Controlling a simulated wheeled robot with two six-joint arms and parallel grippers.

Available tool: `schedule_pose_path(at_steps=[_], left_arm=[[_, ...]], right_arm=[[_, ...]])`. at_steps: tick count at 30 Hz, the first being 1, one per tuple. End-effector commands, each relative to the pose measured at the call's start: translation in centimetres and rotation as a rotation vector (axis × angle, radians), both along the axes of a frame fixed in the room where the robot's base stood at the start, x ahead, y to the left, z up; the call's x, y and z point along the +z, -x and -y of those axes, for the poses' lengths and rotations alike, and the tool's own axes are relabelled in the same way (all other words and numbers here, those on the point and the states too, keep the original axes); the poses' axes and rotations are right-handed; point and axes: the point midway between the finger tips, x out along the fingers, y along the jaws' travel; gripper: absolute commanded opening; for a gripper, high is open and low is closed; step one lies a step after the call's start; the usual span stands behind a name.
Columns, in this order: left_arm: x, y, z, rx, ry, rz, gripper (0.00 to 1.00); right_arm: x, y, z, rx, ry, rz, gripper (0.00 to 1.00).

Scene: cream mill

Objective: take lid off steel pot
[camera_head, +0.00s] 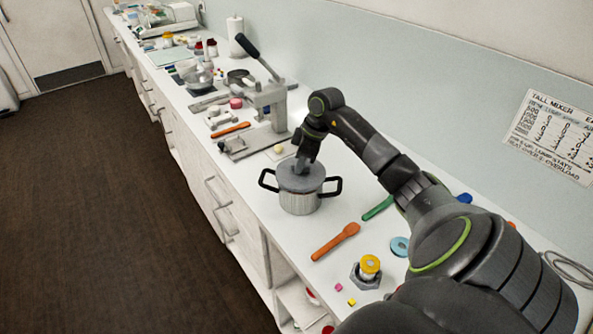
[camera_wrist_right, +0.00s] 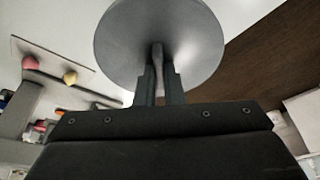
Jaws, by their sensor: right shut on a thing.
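The steel pot (camera_head: 300,203) stands on the white counter, with a black handle on each side. Its grey lid (camera_head: 302,180) is over the pot's mouth; whether it is seated or slightly raised I cannot tell. My right gripper (camera_head: 303,167) comes down from above and is shut on the lid's knob. In the right wrist view the lid's round disc (camera_wrist_right: 160,30) fills the top middle, and the gripper's two fingers (camera_wrist_right: 158,85) close around the knob's stem. The pot's body is hidden behind the lid there. My left gripper is not in view.
A lever press (camera_head: 268,105) stands behind the pot. An orange spatula (camera_head: 336,241) and a hex nut with a yellow-topped piece (camera_head: 368,272) lie in front. A green tool (camera_head: 377,208) lies right of the pot. The counter's front edge runs close to the pot's left.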

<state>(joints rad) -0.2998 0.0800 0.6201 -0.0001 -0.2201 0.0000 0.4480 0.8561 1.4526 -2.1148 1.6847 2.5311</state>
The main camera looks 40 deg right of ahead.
Motion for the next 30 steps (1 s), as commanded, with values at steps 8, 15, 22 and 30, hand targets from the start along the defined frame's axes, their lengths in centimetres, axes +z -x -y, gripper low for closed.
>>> schedule_pose_path(at_steps=[8,15,22,30], left_arm=[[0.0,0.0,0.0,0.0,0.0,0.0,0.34],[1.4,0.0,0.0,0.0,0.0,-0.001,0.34],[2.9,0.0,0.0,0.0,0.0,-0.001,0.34],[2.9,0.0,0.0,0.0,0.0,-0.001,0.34]], right_arm=[[0.1,0.0,0.0,0.0,0.001,0.001,0.0],[1.5,0.0,0.0,0.0,0.001,0.001,0.0],[3.0,0.0,0.0,0.0,0.001,0.001,0.0],[3.0,0.0,0.0,0.0,0.001,0.001,0.0]])
